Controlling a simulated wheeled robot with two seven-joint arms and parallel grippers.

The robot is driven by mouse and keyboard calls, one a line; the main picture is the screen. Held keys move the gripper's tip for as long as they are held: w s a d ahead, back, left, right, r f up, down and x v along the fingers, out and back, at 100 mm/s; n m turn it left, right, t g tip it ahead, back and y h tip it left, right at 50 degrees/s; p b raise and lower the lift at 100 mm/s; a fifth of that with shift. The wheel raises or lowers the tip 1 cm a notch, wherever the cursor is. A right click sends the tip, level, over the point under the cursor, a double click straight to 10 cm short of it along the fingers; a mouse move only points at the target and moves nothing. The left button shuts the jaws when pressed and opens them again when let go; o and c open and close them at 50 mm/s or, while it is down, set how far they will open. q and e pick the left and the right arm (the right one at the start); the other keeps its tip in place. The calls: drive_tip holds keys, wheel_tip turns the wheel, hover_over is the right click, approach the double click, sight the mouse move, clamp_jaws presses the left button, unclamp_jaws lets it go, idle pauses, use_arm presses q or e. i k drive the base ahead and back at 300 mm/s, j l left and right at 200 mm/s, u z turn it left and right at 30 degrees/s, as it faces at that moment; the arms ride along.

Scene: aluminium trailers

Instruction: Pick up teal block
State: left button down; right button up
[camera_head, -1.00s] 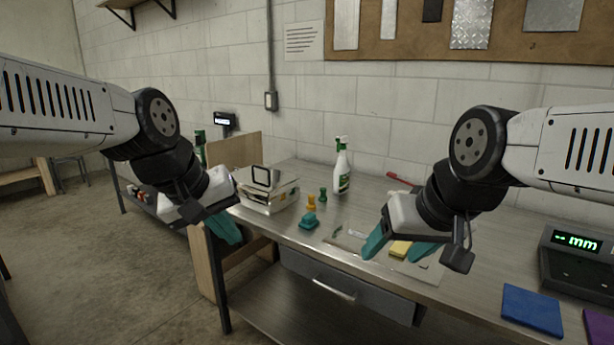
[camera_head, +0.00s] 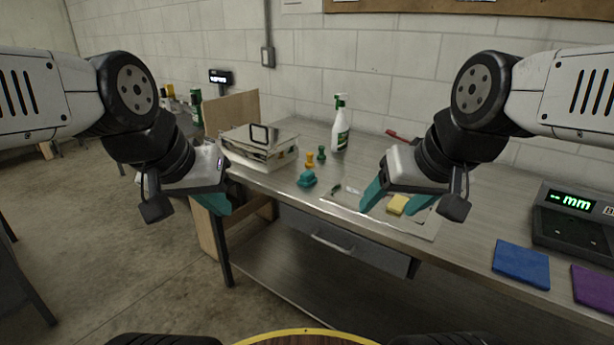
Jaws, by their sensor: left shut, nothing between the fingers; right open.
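The teal block (camera_head: 307,179) sits on the metal workbench (camera_head: 290,208) near its front edge, roughly midway between my two grippers. My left gripper (camera_head: 216,205), with teal fingers, is shut and empty, left of the block near the bench's left end. My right gripper (camera_head: 392,203) is open and empty, to the right of the block. In the picture its fingers overlap a yellow block (camera_head: 397,204); I cannot tell whether they touch it.
An orange piece (camera_head: 309,160) and a green piece (camera_head: 322,153) stand behind the teal block. Blue (camera_head: 521,263) and purple (camera_head: 594,284) cloths and a display device (camera_head: 575,215) lie right.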

sight(307, 178)
drive_tip(key=i+z, duration=0.15)
drive_tip(key=i, duration=0.25)
drive_tip(key=i+j+z, duration=0.15)
drive_tip(key=i, duration=0.25)
drive_tip(key=i+j+z, duration=0.15)
drive_tip(key=i, duration=0.2)
